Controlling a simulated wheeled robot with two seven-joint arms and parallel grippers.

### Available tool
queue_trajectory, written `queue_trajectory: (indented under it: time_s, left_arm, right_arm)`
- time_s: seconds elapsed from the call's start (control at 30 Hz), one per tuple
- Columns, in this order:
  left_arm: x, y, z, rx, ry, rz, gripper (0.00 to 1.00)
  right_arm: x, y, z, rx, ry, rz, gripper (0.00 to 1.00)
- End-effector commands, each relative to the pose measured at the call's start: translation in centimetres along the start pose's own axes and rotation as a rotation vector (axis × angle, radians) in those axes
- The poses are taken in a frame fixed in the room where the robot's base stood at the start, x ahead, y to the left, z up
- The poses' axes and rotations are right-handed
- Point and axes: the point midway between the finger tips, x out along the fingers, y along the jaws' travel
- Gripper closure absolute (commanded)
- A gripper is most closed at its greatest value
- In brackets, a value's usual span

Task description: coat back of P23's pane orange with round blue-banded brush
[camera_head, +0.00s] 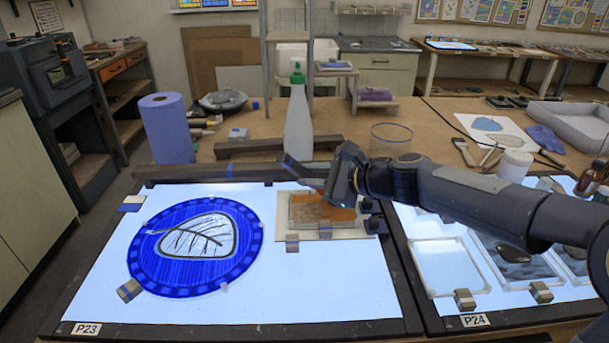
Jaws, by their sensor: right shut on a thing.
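P23's round pane (195,285) lies on the left lit panel (120,305), labelled P23. It is streaked blue with a beaded blue rim and a clear leaf shape outlined in black. A glass palette with orange paint (302,212) lies on a pale board at the panel's right. My right gripper (326,186) is over this palette and is shut on a slim thing, probably the brush. The gripper hides most of it, and I cannot make out its band or whether its tip touches the paint. My left gripper is out of view.
A white bottle (298,125) stands behind the palette, near dark bars (240,172). A blue paper roll (166,128) is at the back left. Panel P24 (510,310) with glass pieces lies right, under my right arm. Small blocks (129,290) sit at the round pane's edge.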

Motion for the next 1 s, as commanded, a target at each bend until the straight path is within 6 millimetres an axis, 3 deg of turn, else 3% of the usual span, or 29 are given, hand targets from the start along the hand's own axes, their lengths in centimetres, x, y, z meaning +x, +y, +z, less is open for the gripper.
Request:
queue_trajectory:
  time_s: [1.0]
  left_arm:
    - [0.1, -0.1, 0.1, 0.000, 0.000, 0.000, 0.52]
  right_arm:
    - [-4.4, -1.9, -3.4, 0.000, 0.001, -0.002, 1.00]
